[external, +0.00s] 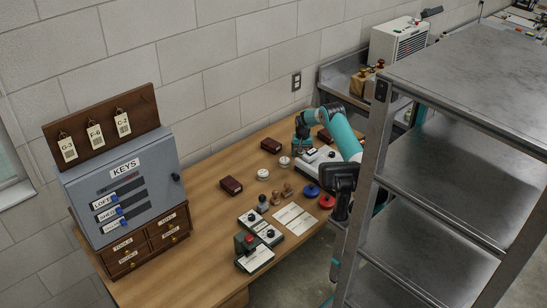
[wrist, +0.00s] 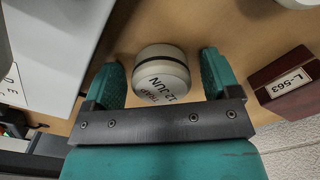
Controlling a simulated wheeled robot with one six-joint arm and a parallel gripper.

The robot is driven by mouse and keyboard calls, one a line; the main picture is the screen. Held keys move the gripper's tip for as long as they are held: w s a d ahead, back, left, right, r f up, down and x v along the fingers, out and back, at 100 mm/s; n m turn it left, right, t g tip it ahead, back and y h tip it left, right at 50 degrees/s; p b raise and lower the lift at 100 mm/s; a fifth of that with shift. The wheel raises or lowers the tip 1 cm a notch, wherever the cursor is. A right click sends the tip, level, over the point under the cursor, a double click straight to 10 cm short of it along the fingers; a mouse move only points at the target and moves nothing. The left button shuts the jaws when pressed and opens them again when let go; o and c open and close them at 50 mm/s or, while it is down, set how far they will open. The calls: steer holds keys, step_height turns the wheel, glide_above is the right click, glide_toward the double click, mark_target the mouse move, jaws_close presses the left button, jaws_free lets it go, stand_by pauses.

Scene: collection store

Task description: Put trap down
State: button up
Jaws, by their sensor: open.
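The trap (wrist: 161,72) is a short white round tub with a dark band and lettering that reads like "TRAP 12 JUN". In the wrist view it is between the two teal fingers of my gripper (wrist: 161,79), with the brown table top behind it. The fingers are apart, with a gap visible on each side of the trap. In the external view my gripper (external: 301,146) is low over the back of the wooden table (external: 195,255); I cannot make out the trap there. Whether its base touches the table is hard to tell.
A dark red box labelled L-563 (wrist: 285,84) sits right of the trap. A white panel (wrist: 35,60) lies to the left. Two white round pieces (external: 284,161) (external: 263,175) stand nearby. A metal shelf rack (external: 470,60) is at right; a key cabinet (external: 125,190) is at left.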

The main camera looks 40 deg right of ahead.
step_height(320, 180, up, 13)
steer(key=s+a+r+n+y, duration=0.1)
steer(key=s+a+r+n, duration=0.3)
steer(key=a, duration=0.6)
steer(key=s+a+r+n, duration=0.3)
steer(key=s+a+r, duration=0.2)
steer(key=a, duration=0.5)
steer(key=s+a+r+n+y, duration=0.1)
steer(key=s+a+n, duration=0.3)
steer(key=s, duration=1)
steer(key=s+a+n+y, duration=0.2)
steer(key=s+a+n, duration=0.2)
steer(key=s+a, duration=0.7)
steer(key=s, duration=0.2)
steer(key=shift+s+a+r+n, duration=0.15)
steer(key=shift+s+r+n, duration=0.2)
steer(key=shift+r+n, duration=0.05)
steer(key=shift+o, duration=0.3)
